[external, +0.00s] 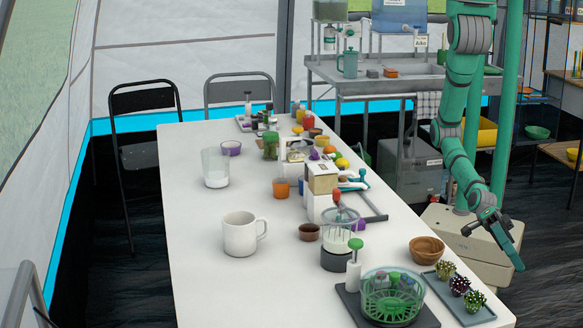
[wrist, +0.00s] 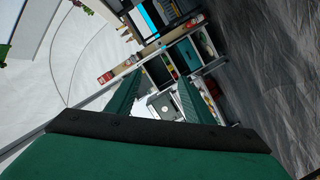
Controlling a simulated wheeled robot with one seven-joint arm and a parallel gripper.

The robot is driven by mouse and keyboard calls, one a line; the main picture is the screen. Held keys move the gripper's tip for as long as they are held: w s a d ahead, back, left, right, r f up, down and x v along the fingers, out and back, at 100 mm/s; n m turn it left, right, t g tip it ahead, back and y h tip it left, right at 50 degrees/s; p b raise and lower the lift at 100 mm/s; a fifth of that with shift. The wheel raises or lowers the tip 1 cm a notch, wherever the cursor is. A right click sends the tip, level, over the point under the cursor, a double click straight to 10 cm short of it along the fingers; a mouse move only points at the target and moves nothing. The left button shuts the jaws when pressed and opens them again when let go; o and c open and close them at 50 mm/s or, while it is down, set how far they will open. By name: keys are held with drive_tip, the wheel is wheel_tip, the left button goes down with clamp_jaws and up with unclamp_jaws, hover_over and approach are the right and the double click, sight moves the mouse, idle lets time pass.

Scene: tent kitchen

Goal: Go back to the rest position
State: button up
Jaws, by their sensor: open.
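My gripper (external: 505,240) hangs at the right of the external view, past the table's right edge, with its arm reaching down from my green column. It is clear of the table and of everything on it. In the wrist view my two green fingers (wrist: 157,100) stand apart with a gap between them and nothing held. Through the gap I see a pale boxy thing and shelving, well away from the fingers.
The long white table (external: 200,270) carries a white mug (external: 240,236), a wooden bowl (external: 427,249), a green basket (external: 392,297) and a tray with several spiky balls (external: 460,285). A sink counter (external: 380,85) stands behind. Two folding chairs (external: 143,100) stand at the left.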

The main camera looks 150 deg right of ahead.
drive_tip(key=s+d+r+m+h, duration=0.3)
drive_tip(key=s+d+r+m, duration=0.1)
drive_tip(key=d, duration=0.4)
drive_tip(key=s+d+r+m+t+h, duration=0.1)
drive_tip(key=s+d+r+m+h, duration=0.2)
drive_tip(key=d, duration=0.6)
drive_tip(key=s+d+r+m+h, duration=0.3)
drive_tip(key=s+d+r+m, duration=0.3)
drive_tip(key=s+d+m, duration=0.2)
drive_tip(key=shift+s+d+r+m+t, duration=0.15)
drive_tip(key=shift+s+r+m+t, duration=0.25)
drive_tip(key=shift+m, duration=0.6)
